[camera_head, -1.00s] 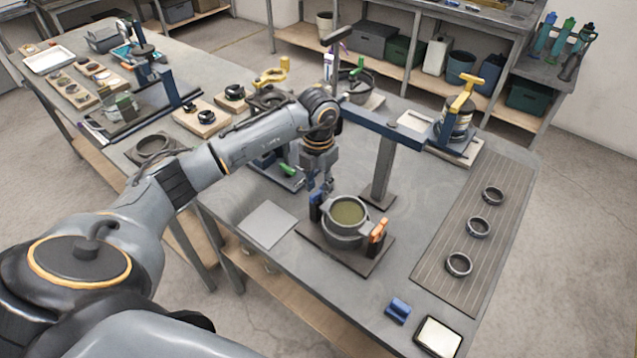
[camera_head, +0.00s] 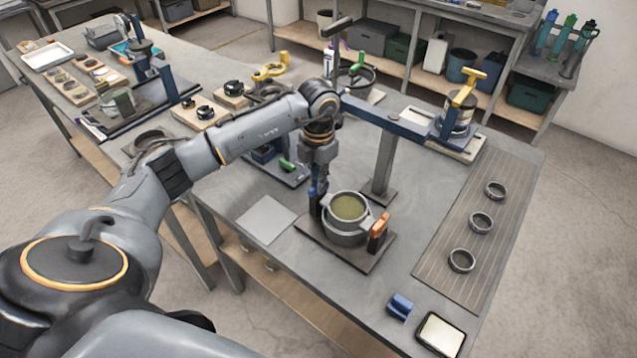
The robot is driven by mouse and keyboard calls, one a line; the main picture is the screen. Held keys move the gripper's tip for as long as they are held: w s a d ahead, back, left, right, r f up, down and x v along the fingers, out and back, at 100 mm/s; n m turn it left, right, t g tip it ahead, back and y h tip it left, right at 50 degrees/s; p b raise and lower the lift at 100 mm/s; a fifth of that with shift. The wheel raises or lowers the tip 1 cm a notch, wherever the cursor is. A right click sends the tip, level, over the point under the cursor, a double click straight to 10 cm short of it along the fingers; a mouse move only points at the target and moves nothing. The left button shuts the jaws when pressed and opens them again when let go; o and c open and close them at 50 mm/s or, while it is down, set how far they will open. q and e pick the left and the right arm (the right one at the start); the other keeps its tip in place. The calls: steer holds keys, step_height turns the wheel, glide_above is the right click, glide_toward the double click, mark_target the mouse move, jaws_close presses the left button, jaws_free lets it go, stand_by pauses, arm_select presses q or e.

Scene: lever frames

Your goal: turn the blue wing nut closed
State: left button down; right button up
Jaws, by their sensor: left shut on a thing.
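The round pot (camera_head: 347,236) with olive-green contents sits on a dark square base plate (camera_head: 374,262) on the bench. The blue wing nut (camera_head: 315,207) stands upright at the pot's left side, partly covered by my gripper. An orange clamp part (camera_head: 379,231) stands at the pot's right side. My left gripper (camera_head: 318,195) reaches down from above and is shut on the blue wing nut. Its fingertips are small and partly hidden, so the nut's exact angle is hard to tell. My right gripper is out of view.
A blue beam on a grey post (camera_head: 383,170) stands just behind the pot. A ribbed mat (camera_head: 450,250) with black rings lies to the right. A small blue block (camera_head: 399,306) and a framed pad (camera_head: 440,334) lie at the front. A grey plate (camera_head: 266,220) lies left.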

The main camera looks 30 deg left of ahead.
arm_select(q)
steer(key=m+b, duration=0.4)
steer(key=m, duration=0.1)
steer(key=shift+w+f+b, duration=0.1)
steer(key=shift+f+b, duration=0.05)
steer(key=shift+b, duration=0.15)
steer(key=m+b, duration=0.3)
steer(key=m, duration=0.2)
steer(key=shift+m+b, duration=0.3)
steer(key=shift+m, duration=0.1)
steer(key=m+b, duration=0.1)
steer(key=m, duration=0.1)
steer(key=m+b, duration=0.1)
steer(key=m, duration=0.1)
steer(key=shift+r+m, duration=0.2)
steer(key=shift+m, duration=0.5)
steer(key=c, duration=1.4)
jaws_free()
step_height(320, 180, up, 12)
